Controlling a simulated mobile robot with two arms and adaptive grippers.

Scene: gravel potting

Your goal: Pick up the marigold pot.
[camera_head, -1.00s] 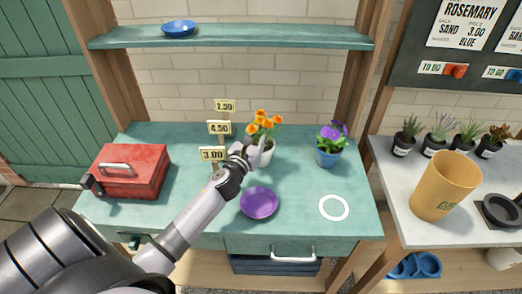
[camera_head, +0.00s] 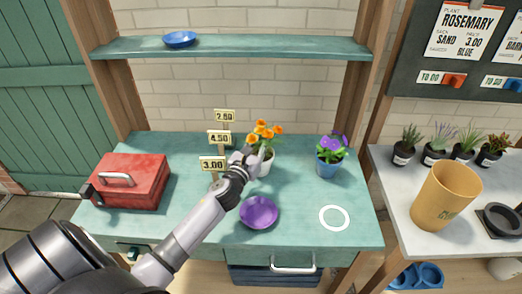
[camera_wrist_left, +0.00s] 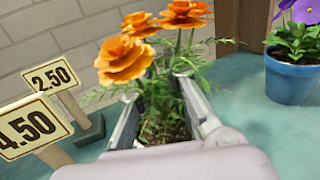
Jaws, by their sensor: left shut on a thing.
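The marigold pot (camera_head: 265,167) is a white pot with orange flowers, at the back middle of the green bench. My left gripper (camera_head: 256,157) reaches it from the front left and is shut on it. In the left wrist view the orange marigold blooms (camera_wrist_left: 125,60) rise between and above the two fingers, with dark soil (camera_wrist_left: 165,130) between them. The pot wall is mostly hidden there. The pot looks upright; I cannot tell whether it touches the bench. My right gripper is not in view.
Price signs (camera_head: 219,138) stand just left of the pot. A blue pansy pot (camera_head: 328,167) is to its right. A purple saucer (camera_head: 259,212) lies in front and a red toolbox (camera_head: 130,182) at left. A shelf (camera_head: 270,47) spans above. The white ring (camera_head: 334,218) area is clear.

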